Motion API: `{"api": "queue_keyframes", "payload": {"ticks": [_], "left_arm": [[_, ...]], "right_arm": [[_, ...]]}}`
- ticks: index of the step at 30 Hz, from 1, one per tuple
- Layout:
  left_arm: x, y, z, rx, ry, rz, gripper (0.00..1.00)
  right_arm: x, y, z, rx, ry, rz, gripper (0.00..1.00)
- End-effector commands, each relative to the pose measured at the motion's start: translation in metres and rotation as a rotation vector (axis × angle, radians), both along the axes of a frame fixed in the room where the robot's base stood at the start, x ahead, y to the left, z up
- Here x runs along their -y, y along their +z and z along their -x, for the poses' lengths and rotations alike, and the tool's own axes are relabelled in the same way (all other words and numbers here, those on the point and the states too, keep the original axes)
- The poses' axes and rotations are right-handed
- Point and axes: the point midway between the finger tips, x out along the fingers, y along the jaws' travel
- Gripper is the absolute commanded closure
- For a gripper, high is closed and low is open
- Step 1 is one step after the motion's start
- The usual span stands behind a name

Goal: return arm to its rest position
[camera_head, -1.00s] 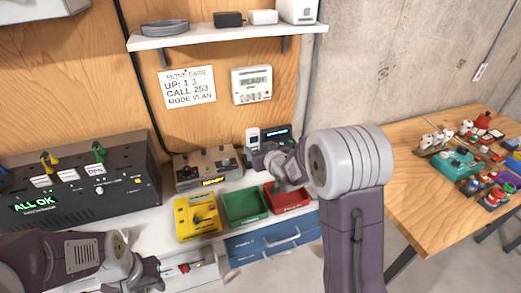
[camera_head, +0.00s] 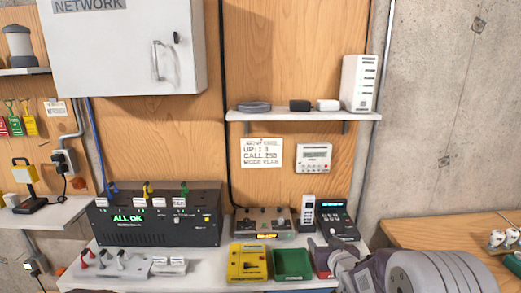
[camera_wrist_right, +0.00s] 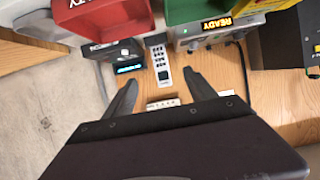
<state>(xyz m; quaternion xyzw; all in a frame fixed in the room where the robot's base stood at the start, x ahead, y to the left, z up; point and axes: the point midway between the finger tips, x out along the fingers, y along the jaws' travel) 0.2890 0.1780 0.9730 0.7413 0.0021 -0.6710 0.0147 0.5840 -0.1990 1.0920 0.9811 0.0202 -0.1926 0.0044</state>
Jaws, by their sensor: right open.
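My right arm (camera_head: 425,272) comes in at the lower right of the head view. Its gripper (camera_head: 338,256) is over the right end of the white bench (camera_head: 210,284), by the red bin (camera_head: 321,262), which it partly hides. In the right wrist view the two dark fingers of the right gripper (camera_wrist_right: 159,77) stand wide apart with nothing between them. A pale handset with a keypad (camera_wrist_right: 160,62) lies beyond the fingertips, with the red bin (camera_wrist_right: 103,22) and green bin (camera_wrist_right: 192,12) near the top. My left gripper is out of view.
Behind are a black panel reading ALL OK (camera_head: 155,220) and a grey console (camera_head: 262,223). A wooden table (camera_head: 430,234) is at the right. A shelf (camera_head: 305,115) hangs above.

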Motion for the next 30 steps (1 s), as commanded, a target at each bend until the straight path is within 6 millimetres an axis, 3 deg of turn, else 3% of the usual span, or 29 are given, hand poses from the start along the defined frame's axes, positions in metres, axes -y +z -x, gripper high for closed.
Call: {"api": "queue_keyframes", "payload": {"ticks": [3,6,11,17,24,27,30], "left_arm": [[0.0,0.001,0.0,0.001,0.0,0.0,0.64],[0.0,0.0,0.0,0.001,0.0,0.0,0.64],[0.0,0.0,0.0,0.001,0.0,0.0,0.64],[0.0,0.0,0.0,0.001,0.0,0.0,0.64],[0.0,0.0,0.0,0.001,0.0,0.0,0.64],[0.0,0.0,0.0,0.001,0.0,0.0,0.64],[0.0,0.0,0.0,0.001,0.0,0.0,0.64]], "right_arm": [[-0.011,0.025,0.004,0.044,0.02,0.001,0.35],[-0.017,0.029,0.018,0.017,0.019,-0.003,0.35],[-0.019,0.001,0.059,-0.154,0.0,-0.003,0.35],[-0.02,-0.047,0.127,-0.436,-0.025,-0.003,0.35],[-0.019,-0.106,0.244,-0.878,-0.052,-0.011,0.35],[-0.02,-0.116,0.28,-1.018,-0.054,-0.013,0.35],[-0.021,-0.118,0.295,-1.081,-0.05,-0.011,0.35]]}}
